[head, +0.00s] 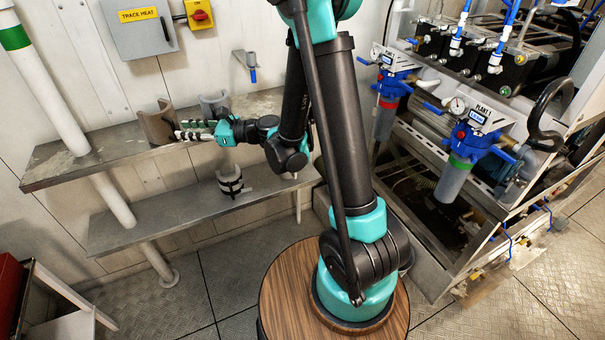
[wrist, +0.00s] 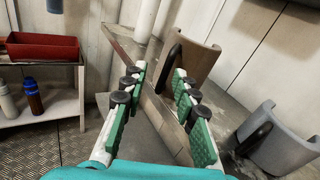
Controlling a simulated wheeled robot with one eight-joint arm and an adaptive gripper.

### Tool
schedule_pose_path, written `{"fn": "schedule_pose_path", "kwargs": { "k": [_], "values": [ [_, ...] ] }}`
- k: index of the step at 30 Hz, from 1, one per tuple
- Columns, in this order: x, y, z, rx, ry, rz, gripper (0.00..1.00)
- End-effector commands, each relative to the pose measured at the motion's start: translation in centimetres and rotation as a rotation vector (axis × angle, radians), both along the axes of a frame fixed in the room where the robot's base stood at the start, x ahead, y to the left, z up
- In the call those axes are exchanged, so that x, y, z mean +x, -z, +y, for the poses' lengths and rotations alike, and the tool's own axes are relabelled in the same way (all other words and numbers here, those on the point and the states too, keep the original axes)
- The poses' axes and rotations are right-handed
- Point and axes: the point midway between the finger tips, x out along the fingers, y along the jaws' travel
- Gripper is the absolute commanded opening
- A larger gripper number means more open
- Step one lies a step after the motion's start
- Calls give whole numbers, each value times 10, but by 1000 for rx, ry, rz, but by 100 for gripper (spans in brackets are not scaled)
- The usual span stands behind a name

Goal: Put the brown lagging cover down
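The brown lagging cover (head: 155,127) is a curved half-shell standing upright on the upper grey shelf (head: 75,165), near its left end. My gripper (head: 181,130) is at shelf height beside the cover. Whether the right-hand fingertip touches the cover I cannot tell.
A grey half-shell cover (head: 214,104) stands right of the brown one, near my gripper; it also shows in the wrist view (wrist: 283,142). A white banded piece (head: 230,181) sits on the lower shelf (head: 140,222). A white pipe (head: 45,75) passes the shelf's left end.

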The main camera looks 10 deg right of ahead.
Motion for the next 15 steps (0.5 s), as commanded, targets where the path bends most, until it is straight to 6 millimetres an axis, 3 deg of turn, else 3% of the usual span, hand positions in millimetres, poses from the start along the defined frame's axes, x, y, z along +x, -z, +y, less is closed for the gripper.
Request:
{"fn": "schedule_pose_path", "kwargs": {
  "k": [8,15],
  "values": [
    [-38,31,-71,-557,-85,-471,29],
    [-84,73,-166,-1088,-334,-833,29]
  ]
}}
